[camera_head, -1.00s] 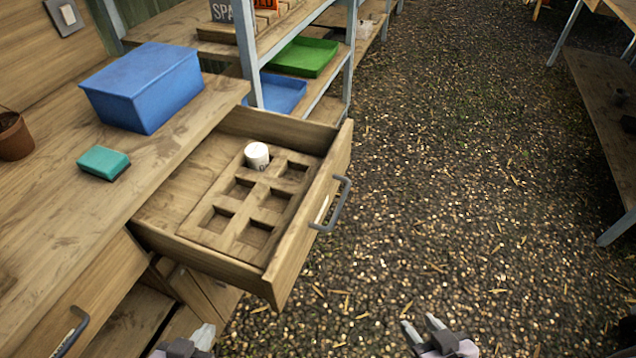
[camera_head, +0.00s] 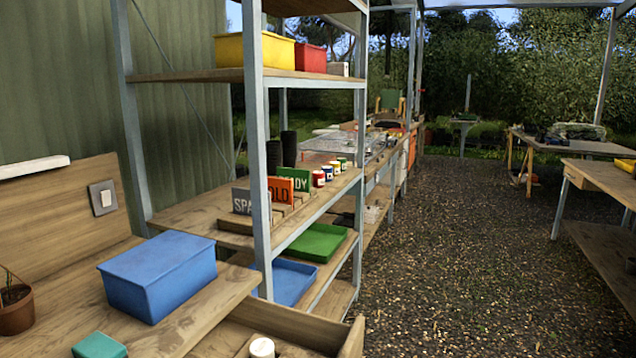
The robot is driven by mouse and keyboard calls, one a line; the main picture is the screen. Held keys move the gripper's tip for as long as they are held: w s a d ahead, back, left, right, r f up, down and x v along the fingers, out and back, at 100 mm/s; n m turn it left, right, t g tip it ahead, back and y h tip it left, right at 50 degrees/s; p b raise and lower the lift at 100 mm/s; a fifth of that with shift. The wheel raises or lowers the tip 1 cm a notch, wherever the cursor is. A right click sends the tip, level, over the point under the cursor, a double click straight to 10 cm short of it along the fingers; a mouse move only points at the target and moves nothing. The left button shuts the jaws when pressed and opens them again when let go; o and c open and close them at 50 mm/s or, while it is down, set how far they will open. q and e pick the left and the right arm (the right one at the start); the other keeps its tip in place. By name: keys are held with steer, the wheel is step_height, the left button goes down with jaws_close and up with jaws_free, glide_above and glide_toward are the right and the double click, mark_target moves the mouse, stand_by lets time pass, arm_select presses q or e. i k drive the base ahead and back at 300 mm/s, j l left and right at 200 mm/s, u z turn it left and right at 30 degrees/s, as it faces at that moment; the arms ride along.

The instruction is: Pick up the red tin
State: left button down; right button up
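A row of small tins stands on the middle board of the metal-framed shelf, at the right end beyond the signs. The nearest tin in the row looks red (camera_head: 318,179). The others behind it show blue, red, and yellow or green parts, too small to tell apart surely. Neither of my grippers is in view.
Upright signs (camera_head: 278,193) stand left of the tins on the shelf board (camera_head: 300,218). Shelf posts (camera_head: 257,150) rise in front. A blue box (camera_head: 160,275) sits on the bench, and an open drawer (camera_head: 290,322) below holds a white tin (camera_head: 262,347). Gravel floor (camera_head: 470,260) is clear at right.

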mark_target(318, 176)
steer(key=k, duration=0.35)
steer(key=k+z, duration=0.15)
steer(key=z, duration=0.2)
steer(key=k+z, duration=0.15)
steer(key=z, duration=0.2)
steer(key=i+l+z, duration=0.15)
steer(key=i, duration=0.25)
steer(key=i+l+z, duration=0.15)
steer(key=i, duration=0.25)
steer(key=i+l, duration=0.2)
steer(key=i, duration=0.35)
steer(key=i+l, duration=0.15)
steer(key=i, duration=0.4)
steer(key=i+u, duration=0.3)
steer(key=i, duration=0.2)
steer(key=i+l+u, duration=0.25)
steer(key=i, duration=0.25)
